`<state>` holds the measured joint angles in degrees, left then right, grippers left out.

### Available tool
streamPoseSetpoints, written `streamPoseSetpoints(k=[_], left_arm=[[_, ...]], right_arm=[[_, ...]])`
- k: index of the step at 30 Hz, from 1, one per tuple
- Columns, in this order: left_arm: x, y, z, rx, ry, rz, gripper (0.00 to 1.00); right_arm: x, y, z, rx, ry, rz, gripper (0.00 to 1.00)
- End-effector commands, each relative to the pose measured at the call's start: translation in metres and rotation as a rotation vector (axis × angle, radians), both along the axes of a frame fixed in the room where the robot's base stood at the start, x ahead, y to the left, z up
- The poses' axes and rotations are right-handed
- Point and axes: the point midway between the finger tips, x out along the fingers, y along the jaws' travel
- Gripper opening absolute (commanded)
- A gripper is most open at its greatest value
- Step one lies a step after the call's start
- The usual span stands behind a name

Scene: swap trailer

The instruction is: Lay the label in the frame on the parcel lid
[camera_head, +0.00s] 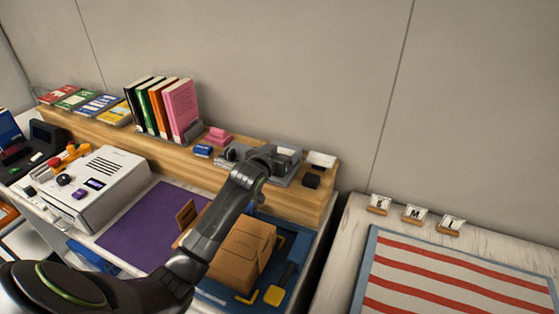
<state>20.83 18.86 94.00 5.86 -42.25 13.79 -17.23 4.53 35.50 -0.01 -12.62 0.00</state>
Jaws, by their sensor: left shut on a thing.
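My left arm reaches in from the lower left, over the purple mat, to the wooden shelf. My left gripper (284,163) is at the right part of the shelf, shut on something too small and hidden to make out. A white card-like piece (321,159) shows just right of it; I cannot tell if it is the label. The brown parcel (243,254) lies below, partly behind my forearm. A frame on its lid is not clear from here. My right gripper is out of view.
The wooden shelf (80,125) holds books (181,105) and small blue and pink items. A white machine (92,188) stands left of the purple mat (140,232). A yellow-ended tool (274,295) lies by the parcel. A striped mat (450,285) lies on the right table.

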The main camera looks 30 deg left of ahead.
Motion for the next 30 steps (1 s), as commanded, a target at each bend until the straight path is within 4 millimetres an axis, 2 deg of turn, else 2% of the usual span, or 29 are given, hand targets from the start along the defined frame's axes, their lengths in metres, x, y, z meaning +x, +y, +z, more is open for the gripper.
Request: streamPoseSetpoints(k=[3, 9, 17, 20, 23, 27, 30], left_arm=[[0.001, 0.0, 0.026, 0.002, -0.008, -0.002, 0.55], [0.001, 0.0, 0.061, 0.0, -0.005, -0.001, 0.55], [-0.001, -0.003, 0.076, 0.0, -0.001, -0.003, 0.55], [-0.008, -0.017, 0.08, 0.003, -0.001, -0.015, 0.55], [-0.022, -0.04, 0.087, 0.012, -0.001, -0.036, 0.55], [-0.054, -0.077, 0.104, 0.025, -0.005, -0.061, 0.55], [-0.08, -0.097, 0.117, 0.03, -0.008, -0.069, 0.55]], right_arm=[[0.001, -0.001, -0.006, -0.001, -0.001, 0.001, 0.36], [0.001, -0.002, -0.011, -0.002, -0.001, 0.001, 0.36], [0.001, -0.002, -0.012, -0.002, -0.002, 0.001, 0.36], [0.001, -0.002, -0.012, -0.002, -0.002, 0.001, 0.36], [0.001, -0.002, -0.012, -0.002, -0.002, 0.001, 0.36], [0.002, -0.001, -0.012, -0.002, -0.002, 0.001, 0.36], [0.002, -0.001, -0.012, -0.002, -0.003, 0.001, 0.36]])
